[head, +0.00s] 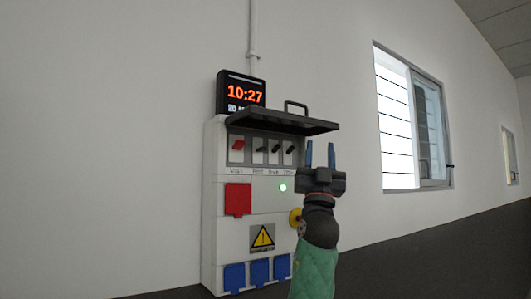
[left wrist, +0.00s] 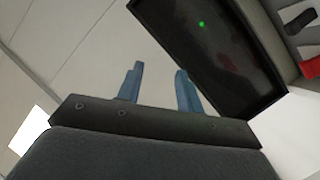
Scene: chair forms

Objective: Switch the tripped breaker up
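A white breaker panel (head: 212,190) stands against the wall in the head view, its dark lid (head: 282,121) raised. Under the lid is a row of breakers: a red lever (head: 238,145) at the left and several black levers (head: 275,149) to its right. The red lever also shows at the right edge of the left wrist view (left wrist: 311,67). I cannot tell which lever is tripped. My left gripper (head: 320,155) is open and empty, with blue fingers pointing up, just right of the breaker row and apart from the levers. My right gripper is not in view.
A clock display (head: 245,93) sits above the panel. Below the breakers are a green light (head: 283,188), a red socket cover (head: 238,199), a yellow warning sign (head: 262,238) and blue covers (head: 259,271). The open lid overhangs the breakers. A window (head: 411,120) is at the right.

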